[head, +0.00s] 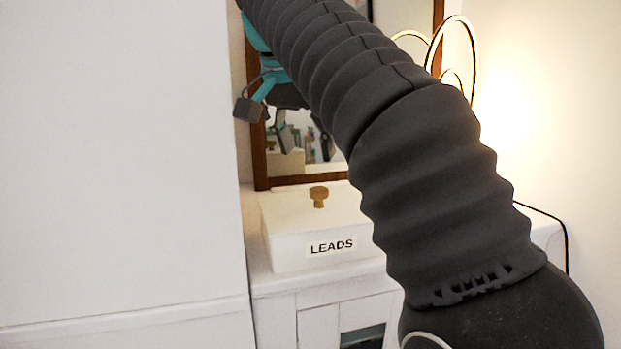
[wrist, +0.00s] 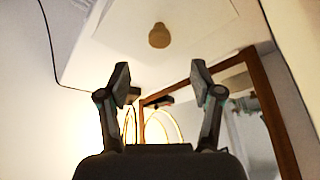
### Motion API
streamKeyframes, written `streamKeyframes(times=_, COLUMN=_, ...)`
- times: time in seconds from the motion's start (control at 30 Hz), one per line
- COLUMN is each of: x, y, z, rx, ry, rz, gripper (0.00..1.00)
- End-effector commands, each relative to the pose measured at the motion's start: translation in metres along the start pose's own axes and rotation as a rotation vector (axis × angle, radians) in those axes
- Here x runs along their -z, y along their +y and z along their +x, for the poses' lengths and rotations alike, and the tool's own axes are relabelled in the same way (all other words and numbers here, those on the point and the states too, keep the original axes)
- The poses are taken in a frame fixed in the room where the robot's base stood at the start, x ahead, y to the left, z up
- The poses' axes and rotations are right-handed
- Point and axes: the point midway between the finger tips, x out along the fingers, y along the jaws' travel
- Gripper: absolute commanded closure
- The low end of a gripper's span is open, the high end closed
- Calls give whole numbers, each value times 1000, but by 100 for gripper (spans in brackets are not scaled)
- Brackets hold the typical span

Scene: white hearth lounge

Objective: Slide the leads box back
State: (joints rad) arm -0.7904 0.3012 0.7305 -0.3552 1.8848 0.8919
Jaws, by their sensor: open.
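The leads box (head: 290,240) is a white lidded box with a "LEADS" label on its front. It sits on the white cabinet top (head: 259,265), in front of the mirror. A round wooden knob (head: 318,191) stands on its lid, and my arm hides the right part of the box. In the wrist view the pale lid (wrist: 205,22) and the knob (wrist: 158,36) show at the top. My gripper (wrist: 162,83) is open, with nothing between its fingers, and looks apart from the knob. In the head view it is partly hidden by my arm, above the box's left side.
A wood-framed mirror (head: 258,168) stands behind the box and reflects part of my gripper. A glowing ring lamp (head: 467,45) is at the back right. A tall white wall or panel (head: 120,150) rises at left. A dark cable (head: 560,225) runs at right.

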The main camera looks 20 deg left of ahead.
Motion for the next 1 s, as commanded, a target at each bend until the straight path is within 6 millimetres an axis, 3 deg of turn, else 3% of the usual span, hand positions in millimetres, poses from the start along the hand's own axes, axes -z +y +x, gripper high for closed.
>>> streamKeyframes(times=0.7, x=-1, y=0, z=93, rx=1, ry=-1, rz=-3, gripper=35)
streamKeyframes(times=1.0, x=-1, y=-1, z=107, rx=2, ry=0, rz=-3, gripper=35)
